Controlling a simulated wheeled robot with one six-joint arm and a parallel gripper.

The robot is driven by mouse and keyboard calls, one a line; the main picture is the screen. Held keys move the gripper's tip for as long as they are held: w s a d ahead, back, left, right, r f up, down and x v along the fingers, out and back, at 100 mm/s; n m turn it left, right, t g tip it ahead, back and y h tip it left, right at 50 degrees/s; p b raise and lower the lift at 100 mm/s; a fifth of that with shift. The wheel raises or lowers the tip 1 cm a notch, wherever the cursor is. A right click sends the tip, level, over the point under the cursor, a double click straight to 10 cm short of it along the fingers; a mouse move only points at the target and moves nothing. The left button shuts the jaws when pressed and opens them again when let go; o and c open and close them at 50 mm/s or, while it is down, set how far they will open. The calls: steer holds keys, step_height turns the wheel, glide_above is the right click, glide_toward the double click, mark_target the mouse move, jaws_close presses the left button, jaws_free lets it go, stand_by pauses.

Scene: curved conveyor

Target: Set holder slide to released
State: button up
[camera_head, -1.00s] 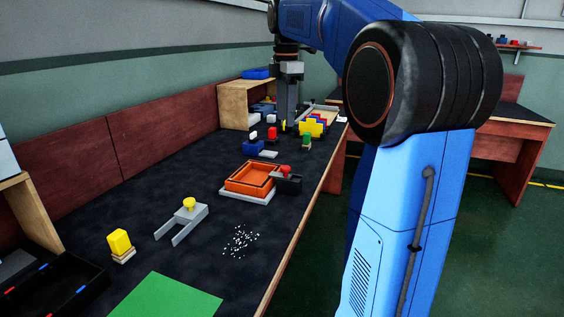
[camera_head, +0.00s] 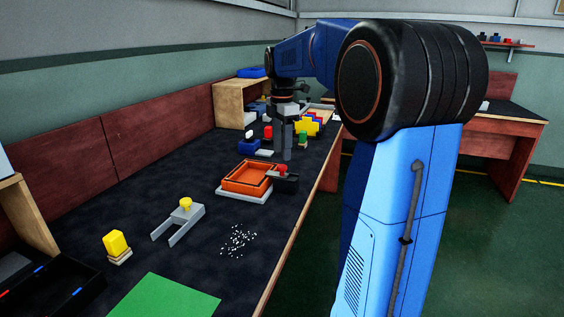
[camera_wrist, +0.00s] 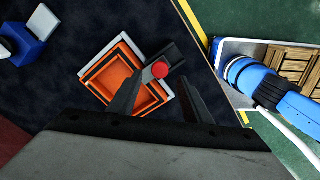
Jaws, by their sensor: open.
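An orange tray (camera_head: 247,174) sits on a light grey base at the table's right side; it also shows in the wrist view (camera_wrist: 119,68). A dark slide block with a red knob (camera_head: 282,169) is at the tray's right side, and the knob shows clearly in the wrist view (camera_wrist: 160,69). I take this for the holder slide. My gripper (camera_head: 282,153) points down just above and behind the knob, apart from it. In the wrist view my open fingers (camera_wrist: 158,84) stand on either side below the knob, with nothing between them.
A grey fork-shaped piece with a yellow knob (camera_head: 185,204), a yellow block (camera_head: 116,243) and white specks (camera_head: 238,240) lie nearer. Several small coloured blocks and a wooden shelf box (camera_head: 228,105) stand behind. The table's right edge is close to the slide.

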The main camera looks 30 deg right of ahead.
mark_target(282, 166)
steer(key=shift+f, duration=2.55)
steer(key=shift+c, duration=0.4)
jaws_close()
steer(key=shift+s+d, duration=1.05)
steer(key=shift+s, duration=0.3)
steer(key=shift+o, duration=0.4)
jaws_free()
steer(key=shift+r, duration=0.1)
step_height(282, 166, up, 17)
steer(key=shift+r, duration=0.15)
steer(key=shift+s, duration=0.15)
